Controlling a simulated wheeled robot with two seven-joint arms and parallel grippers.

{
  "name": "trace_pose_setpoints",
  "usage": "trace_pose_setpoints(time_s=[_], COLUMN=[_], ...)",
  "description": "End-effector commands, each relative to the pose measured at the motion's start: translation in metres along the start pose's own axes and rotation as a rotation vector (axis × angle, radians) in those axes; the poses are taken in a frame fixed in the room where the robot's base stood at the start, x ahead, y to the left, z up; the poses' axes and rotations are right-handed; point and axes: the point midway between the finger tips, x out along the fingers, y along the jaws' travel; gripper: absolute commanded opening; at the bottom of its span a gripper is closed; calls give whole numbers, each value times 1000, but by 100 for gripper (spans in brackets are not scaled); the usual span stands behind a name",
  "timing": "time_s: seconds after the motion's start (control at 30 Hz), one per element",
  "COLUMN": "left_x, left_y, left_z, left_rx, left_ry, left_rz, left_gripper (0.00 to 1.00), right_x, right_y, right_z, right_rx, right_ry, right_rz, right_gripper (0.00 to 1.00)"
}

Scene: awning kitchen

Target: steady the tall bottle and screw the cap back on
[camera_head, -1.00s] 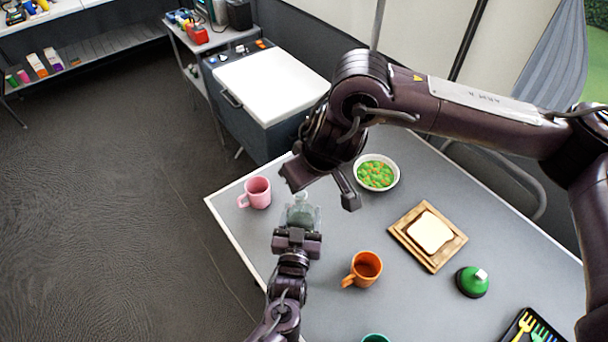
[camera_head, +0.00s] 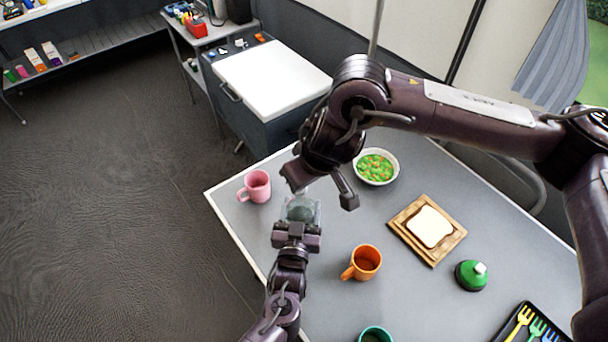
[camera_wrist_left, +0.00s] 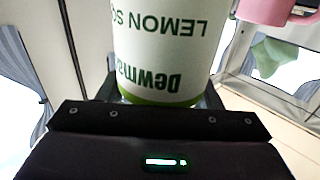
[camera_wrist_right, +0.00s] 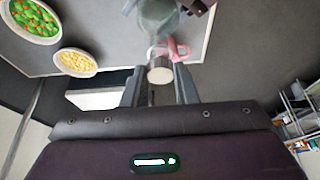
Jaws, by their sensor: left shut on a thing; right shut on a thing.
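The tall bottle is a clear, greenish bottle (camera_head: 302,210) at the near left edge of the table. Its white label with green lettering fills the left wrist view (camera_wrist_left: 165,45). My left gripper (camera_head: 297,232) is shut on the bottle's body. My right gripper (camera_head: 321,190) is above the bottle's top. In the right wrist view, a pale round cap (camera_wrist_right: 160,74) sits between the right fingers, in line with the bottle's neck (camera_wrist_right: 157,40). The right gripper is shut on this cap. I cannot tell whether the cap touches the neck.
A pink mug (camera_head: 257,186) stands close left of the bottle. An orange mug (camera_head: 363,262), a bowl of vegetables (camera_head: 376,167), bread on a wooden board (camera_head: 410,243), a green domed object (camera_head: 471,275) and a cutlery tray (camera_head: 512,321) are on the table.

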Motion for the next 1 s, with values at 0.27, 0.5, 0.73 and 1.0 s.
trace_pose_setpoints(time_s=[0.27, 0.5, 0.73, 1.0], left_x=[0, 0, 0, 0], left_y=[0, 0, 0, 0], left_z=[0, 0, 0, 0], left_rx=[0, 0, 0, 0], left_ry=[0, 0, 0, 0], left_rz=[0, 0, 0, 0], left_gripper=[18, 18, 18, 0], right_x=[2, 6, 11, 11], right_y=[0, 0, 0, -5], right_z=[1, 3, 4, 4], right_rx=[0, 0, 0, 165], right_ry=[0, 0, 0, -7], right_rz=[-1, -1, -1, 67], right_gripper=[6, 6, 6, 6])
